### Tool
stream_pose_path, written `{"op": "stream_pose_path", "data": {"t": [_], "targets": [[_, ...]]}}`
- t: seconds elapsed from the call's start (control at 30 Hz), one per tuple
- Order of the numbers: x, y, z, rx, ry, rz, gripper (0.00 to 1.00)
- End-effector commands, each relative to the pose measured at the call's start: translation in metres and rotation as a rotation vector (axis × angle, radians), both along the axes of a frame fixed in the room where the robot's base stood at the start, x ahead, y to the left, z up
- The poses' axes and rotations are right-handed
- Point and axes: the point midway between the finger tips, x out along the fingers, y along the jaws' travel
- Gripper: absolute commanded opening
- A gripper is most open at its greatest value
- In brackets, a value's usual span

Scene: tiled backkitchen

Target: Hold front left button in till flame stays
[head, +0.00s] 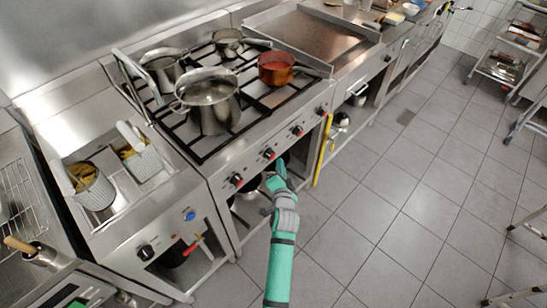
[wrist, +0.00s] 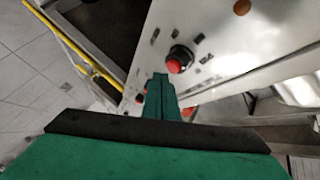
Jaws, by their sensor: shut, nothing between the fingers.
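The gas stove (head: 215,150) has a slanted front panel with several black knobs with red buttons. The leftmost knob (head: 236,180) and the second knob from the left (head: 268,153) show clearly in the head view. My green gripper (head: 281,166) is shut and empty, just in front of the panel and close to the second knob. In the wrist view the fingertips (wrist: 160,82) are just beside a black knob with a red button (wrist: 177,64); whether they touch it I cannot tell. Another red button shows partly beside the fingers. I cannot make out any flame.
A large steel pot (head: 210,112), a copper-coloured pan (head: 276,70) and other pans stand on the grates. A fryer with two baskets (head: 92,188) is at left. A yellow bar (head: 323,150) stands right of the gripper.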

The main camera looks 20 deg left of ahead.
Motion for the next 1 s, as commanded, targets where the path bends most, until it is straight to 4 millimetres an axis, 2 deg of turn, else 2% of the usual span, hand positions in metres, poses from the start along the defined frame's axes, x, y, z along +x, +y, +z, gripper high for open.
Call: {"op": "stream_pose_path", "data": {"t": [0.57, 1.0], "targets": [[0.0001, 0.0001, 0.0001, 0.000, 0.000, 0.000, 0.00], [0.0031, 0.0086, 0.0002, 0.000, -0.001, 0.001, 0.00]]}}
